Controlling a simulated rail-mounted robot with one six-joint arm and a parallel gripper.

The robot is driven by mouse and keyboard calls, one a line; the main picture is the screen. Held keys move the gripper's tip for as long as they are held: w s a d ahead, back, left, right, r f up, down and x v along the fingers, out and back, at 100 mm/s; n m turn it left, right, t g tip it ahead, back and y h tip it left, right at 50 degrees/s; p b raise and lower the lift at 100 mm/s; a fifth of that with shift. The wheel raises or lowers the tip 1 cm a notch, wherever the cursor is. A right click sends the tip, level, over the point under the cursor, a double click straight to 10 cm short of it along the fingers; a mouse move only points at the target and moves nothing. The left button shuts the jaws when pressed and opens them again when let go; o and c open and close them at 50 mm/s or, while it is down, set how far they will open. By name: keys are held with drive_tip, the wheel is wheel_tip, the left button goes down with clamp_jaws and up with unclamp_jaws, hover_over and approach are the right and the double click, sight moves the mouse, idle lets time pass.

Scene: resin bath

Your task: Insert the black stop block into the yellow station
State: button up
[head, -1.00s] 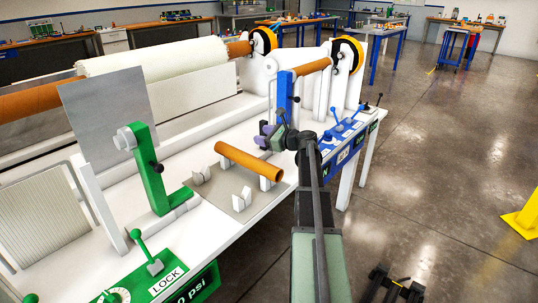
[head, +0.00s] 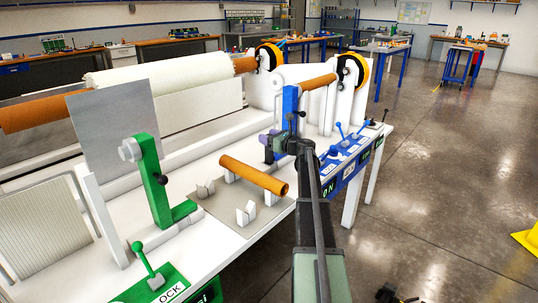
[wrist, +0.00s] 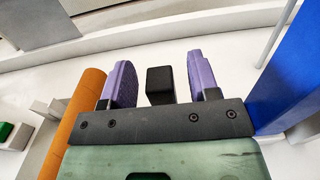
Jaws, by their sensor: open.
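The black stop block (wrist: 160,84) stands between the two purple fingers of my gripper (wrist: 161,82) in the wrist view, with a gap on each side. The gripper is open. In the head view my gripper (head: 270,141) is beside the blue upright (head: 290,112), above the white bench; the block is too small to make out there. I cannot tell which part is the yellow station. Yellow-rimmed wheels show on the far stands, one on the left (head: 279,54) and one on the right (head: 362,74).
A brown tube (head: 254,175) rests on small white supports left of my gripper; it also shows in the wrist view (wrist: 87,115). The blue upright (wrist: 285,75) is close on the right. A green bracket (head: 154,180) stands further left.

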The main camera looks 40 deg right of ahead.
drive_tip(key=shift+w+a, duration=0.15)
drive_tip(key=shift+w, duration=0.75)
clamp_jaws()
drive_tip(key=shift+r, duration=0.1)
